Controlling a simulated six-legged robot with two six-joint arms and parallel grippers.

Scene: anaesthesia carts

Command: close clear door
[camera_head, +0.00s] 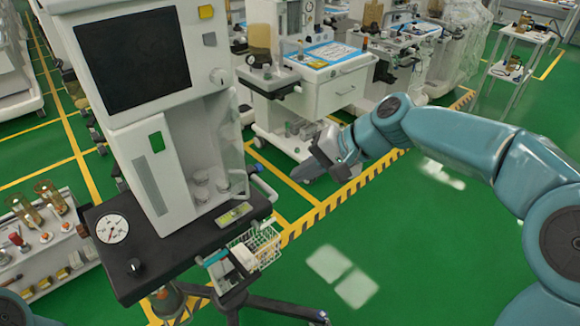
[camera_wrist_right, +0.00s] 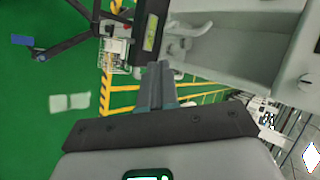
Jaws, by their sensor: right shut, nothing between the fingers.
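The clear door (camera_head: 233,152) is a see-through panel at the right edge of a compartment in the white anaesthesia machine (camera_head: 178,90). It appears swung outward, standing off the compartment, with small clear containers (camera_head: 201,181) inside. My right gripper (camera_head: 305,172) is to the right of the door, apart from it, over the floor side. Its fingers (camera_wrist_right: 157,85) are shut and empty in the right wrist view. The door cannot be made out surely in that view. My left gripper is not in view.
A black shelf (camera_head: 182,235) with a gauge juts out below the compartment, and a white wire basket (camera_head: 262,245) hangs beside it. Another cart (camera_head: 318,85) stands behind my right gripper. The green floor (camera_head: 400,245) at front right is clear.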

